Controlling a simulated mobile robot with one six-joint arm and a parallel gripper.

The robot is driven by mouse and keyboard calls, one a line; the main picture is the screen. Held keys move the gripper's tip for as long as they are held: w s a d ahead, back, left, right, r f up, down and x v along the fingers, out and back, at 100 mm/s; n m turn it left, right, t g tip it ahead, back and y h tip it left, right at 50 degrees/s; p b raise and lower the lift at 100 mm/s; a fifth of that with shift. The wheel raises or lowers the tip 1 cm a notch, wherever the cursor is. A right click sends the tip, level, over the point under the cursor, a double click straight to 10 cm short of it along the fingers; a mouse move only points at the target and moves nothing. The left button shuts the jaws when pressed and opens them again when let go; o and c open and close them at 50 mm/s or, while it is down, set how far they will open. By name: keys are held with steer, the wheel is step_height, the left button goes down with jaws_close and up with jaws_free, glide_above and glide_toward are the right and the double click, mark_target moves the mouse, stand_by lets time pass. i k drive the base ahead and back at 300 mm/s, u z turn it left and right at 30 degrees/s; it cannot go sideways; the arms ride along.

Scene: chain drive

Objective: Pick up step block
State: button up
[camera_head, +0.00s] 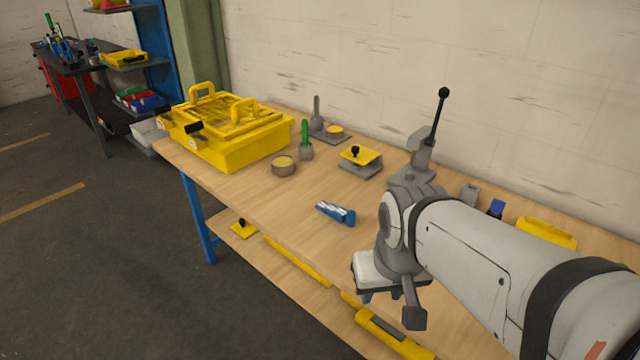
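No object can be identified with certainty as the step block. A small grey block (470,193) stands on the wooden bench at the right, behind my arm. A blue piece with white markings (335,212) lies on the open middle of the bench, left of my wrist. My gripper (372,297) is at the end of my arm, over the front part of the bench.
A yellow box with handles (240,145) fills the bench's left end. A round tin (284,166), a green-handled tool (305,140), a yellow-topped fixture (360,160) and a grey lever press (415,165) stand toward the back. A lower shelf (290,287) holds yellow items.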

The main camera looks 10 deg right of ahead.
mark_target(341, 215)
steer(key=z, duration=0.45)
steer(key=k, duration=0.15)
steer(key=u, duration=2.4)
steer(key=i, duration=2.05)
steer(key=z, duration=3.65)
steer(key=i, duration=0.35)
steer(key=u, duration=0.1)
